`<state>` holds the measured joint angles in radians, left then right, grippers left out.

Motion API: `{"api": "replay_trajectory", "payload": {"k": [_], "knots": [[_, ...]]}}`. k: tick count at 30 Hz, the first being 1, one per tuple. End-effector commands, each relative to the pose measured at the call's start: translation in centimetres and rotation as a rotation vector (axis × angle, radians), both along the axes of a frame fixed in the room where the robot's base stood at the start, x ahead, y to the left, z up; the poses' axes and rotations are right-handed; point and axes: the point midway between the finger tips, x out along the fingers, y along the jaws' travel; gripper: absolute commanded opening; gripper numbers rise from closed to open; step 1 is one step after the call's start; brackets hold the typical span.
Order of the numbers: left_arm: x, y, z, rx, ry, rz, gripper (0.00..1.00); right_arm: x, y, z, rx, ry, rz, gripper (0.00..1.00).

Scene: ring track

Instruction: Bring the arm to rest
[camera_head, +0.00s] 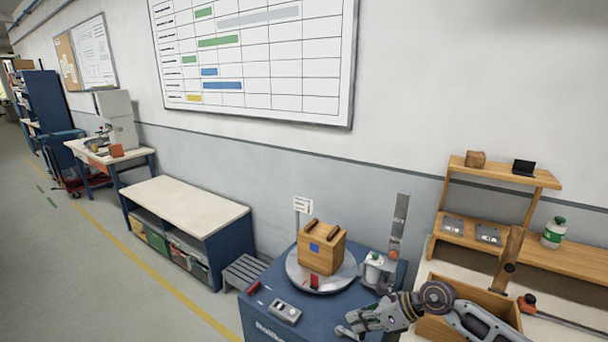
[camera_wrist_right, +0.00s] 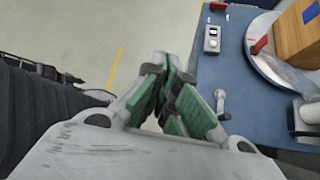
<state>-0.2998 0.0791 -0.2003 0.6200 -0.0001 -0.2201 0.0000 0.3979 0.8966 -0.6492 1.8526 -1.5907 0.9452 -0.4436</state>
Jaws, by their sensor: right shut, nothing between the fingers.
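My right gripper (camera_head: 358,319) reaches in from the lower right in the head view, over the front right of the blue cabinet. In the right wrist view my right gripper (camera_wrist_right: 163,65) shows with its green-padded fingers closed together and nothing between them. It is apart from the wooden box (camera_head: 321,248), which sits on a round grey turntable (camera_head: 298,277) on the blue cabinet. The box has a blue square on its front and dark handles on top. My left gripper does not show.
A control box (camera_head: 285,312) sits at the cabinet's front. A white canister (camera_head: 375,268) stands right of the turntable. At right is a wooden shelf (camera_head: 570,258) with an open wooden box (camera_head: 468,295) in front. A low bench (camera_head: 185,204) stands left; the floor beyond the yellow line is clear.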

Motion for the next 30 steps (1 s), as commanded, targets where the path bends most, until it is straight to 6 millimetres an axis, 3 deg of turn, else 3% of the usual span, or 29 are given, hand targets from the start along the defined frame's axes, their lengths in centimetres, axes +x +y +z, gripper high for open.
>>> {"api": "replay_trajectory", "payload": {"k": [1, 6, 15, 23, 30], "knots": [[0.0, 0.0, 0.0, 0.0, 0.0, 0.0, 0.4, -0.2, 1.6, 0.7, 0.068, 0.001, -0.019, 0.0], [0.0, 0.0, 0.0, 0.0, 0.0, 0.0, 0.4, -0.1, 5.5, 4.0, 0.293, 0.007, -0.106, 0.0], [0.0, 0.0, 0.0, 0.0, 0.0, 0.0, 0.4, 0.5, 9.0, 10.0, 0.674, 0.063, -0.302, 0.0], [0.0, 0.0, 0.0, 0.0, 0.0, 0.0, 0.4, 1.7, 8.6, 14.2, 0.981, 0.149, -0.514, 0.0], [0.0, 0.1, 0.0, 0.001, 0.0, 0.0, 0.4, 2.8, 6.1, 16.2, 1.235, 0.258, -0.74, 0.0]]}}
